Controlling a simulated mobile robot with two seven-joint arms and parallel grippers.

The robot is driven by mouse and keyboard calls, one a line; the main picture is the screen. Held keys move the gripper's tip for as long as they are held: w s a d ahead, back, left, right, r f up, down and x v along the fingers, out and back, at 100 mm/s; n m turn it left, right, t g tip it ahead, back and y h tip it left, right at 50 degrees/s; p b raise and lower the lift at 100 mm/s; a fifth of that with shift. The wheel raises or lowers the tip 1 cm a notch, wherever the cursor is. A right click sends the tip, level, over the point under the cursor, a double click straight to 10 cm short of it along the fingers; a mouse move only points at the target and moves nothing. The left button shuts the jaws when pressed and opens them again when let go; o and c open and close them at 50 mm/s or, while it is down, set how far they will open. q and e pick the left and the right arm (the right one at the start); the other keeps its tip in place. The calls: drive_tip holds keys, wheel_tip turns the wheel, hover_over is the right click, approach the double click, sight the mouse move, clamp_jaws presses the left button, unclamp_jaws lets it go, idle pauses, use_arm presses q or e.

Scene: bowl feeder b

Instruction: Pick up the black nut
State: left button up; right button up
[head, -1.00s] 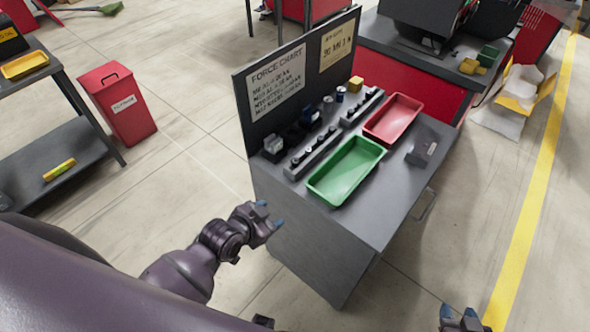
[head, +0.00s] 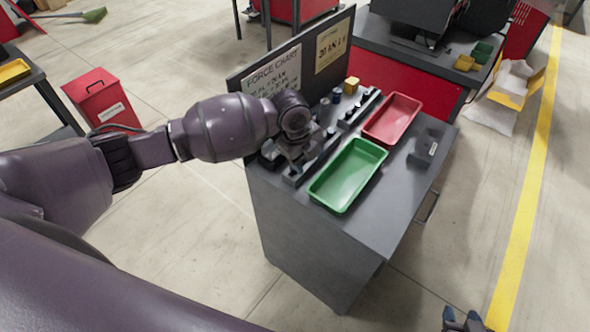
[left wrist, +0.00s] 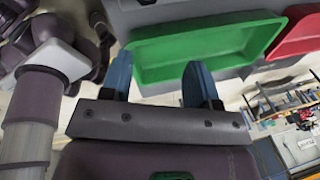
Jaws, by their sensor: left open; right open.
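I cannot make out a black nut for certain. Small dark parts sit in the far rack (head: 361,110) on the grey cabinet top (head: 375,228). The nearer rack (head: 318,164) is partly hidden by my left arm. My left gripper (head: 284,158) is over the left end of the cabinet top, beside the nearer rack; its fingertips are hard to see there. In the left wrist view its two blue fingers (left wrist: 159,78) are apart with nothing between them. My right gripper (head: 463,322) is open and empty at the bottom edge, away from the cabinet.
A green tray (head: 348,175) and a red tray (head: 392,118) lie on the cabinet top, both empty. A dark block (head: 427,147) sits to their right. An upright board with a force chart (head: 272,76) borders the back. Open floor lies in front of the cabinet.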

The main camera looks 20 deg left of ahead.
use_arm(q)
drive_tip(key=w+a+r+m+g+y, duration=0.2)
drive_tip(key=a+r+m, duration=0.1)
drive_tip(key=a+r, duration=0.1)
wheel_tip(320, 180, down, 10)
drive_tip(key=shift+w+f, duration=0.15)
drive_tip(key=shift+f, duration=0.1)
idle(0.5)
drive_tip(key=shift+c, duration=0.3)
drive_tip(key=c, duration=1)
